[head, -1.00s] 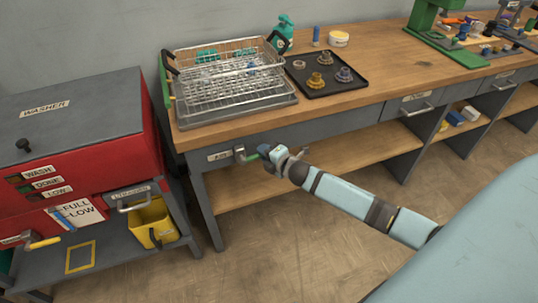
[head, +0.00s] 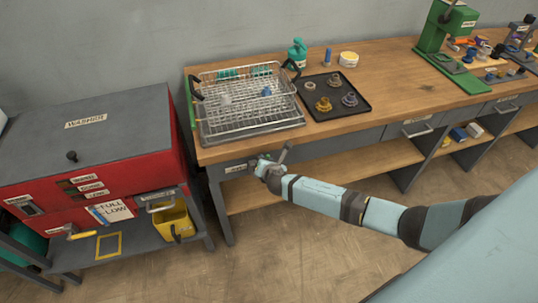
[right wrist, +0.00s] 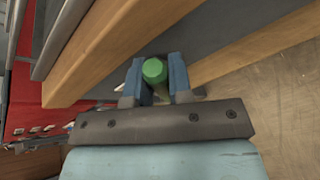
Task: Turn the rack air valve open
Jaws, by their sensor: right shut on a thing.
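The rack air valve (head: 252,163) is on the bench's front apron near its left end, just right of a small label plate (head: 237,169). My right gripper (head: 263,167) is at the valve and covers most of it in the head view. In the right wrist view, a green valve handle (right wrist: 154,71) sits between the two blue fingers of my right gripper (right wrist: 157,80), which is shut on it. The handle's exact angle is hard to tell because the gripper hides it. My left gripper is not in view.
A wire rack (head: 246,105) stands on the bench above the valve, with a black tray (head: 334,112) of small parts to its right. The red washer (head: 95,150) stands left. A lower shelf (head: 330,166) runs under the bench. The floor in front is clear.

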